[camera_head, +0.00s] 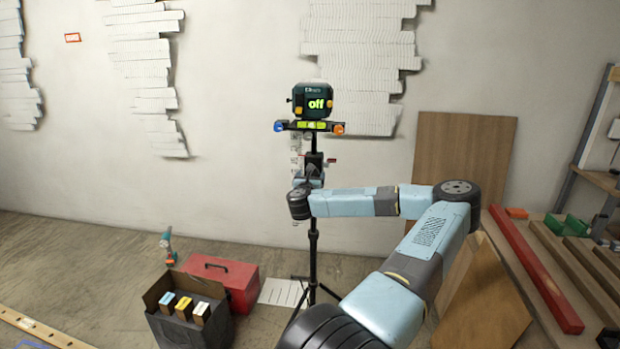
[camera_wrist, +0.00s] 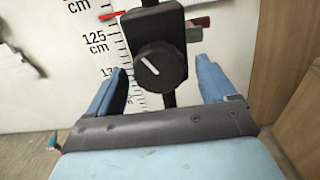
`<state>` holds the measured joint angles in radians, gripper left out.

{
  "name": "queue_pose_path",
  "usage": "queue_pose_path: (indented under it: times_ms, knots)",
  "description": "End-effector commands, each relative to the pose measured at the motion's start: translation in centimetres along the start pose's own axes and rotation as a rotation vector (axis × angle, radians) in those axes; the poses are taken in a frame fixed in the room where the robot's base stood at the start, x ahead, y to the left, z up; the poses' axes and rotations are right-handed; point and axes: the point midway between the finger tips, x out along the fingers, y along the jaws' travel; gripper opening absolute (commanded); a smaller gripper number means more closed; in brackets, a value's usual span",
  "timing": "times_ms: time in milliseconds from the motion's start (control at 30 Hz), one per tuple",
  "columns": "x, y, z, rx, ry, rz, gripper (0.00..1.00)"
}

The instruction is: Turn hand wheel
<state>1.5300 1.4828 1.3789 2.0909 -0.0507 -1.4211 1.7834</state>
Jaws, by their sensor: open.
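The hand wheel (camera_wrist: 155,67) is a round black knob with a white pointer line on its face, tilted to the upper left. It sits on a black block on a stand post. My gripper (camera_wrist: 160,68) is open in the wrist view, with one blue finger to the left of the knob and one to the right. Visible gaps lie between the fingers and the knob. In the head view my gripper (camera_head: 308,178) is at the tripod post (camera_head: 314,235), and the knob is hard to make out there. A dark green device (camera_head: 316,103) reading "off" tops the tripod.
A bar with blue and orange ends (camera_head: 309,126) is under the device. A red toolbox (camera_head: 232,275) and a dark open box (camera_head: 187,325) stand on the floor at lower left. A wooden board (camera_head: 466,150) leans on the wall. A measuring scale (camera_wrist: 95,35) is behind the knob.

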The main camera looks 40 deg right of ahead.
Motion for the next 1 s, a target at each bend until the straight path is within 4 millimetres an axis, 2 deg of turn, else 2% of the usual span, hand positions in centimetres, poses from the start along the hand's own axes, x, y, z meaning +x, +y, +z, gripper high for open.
queue_pose_path:
  times_ms: [333,900,1000]
  knots:
    - [0.39,-0.03,0.0,0.0,0.0,0.0,0.84]
    - [0.38,-0.08,0.0,0.0,0.0,-0.001,0.31]
    - [0.06,0.2,-0.01,-0.001,0.0,0.001,0.28]
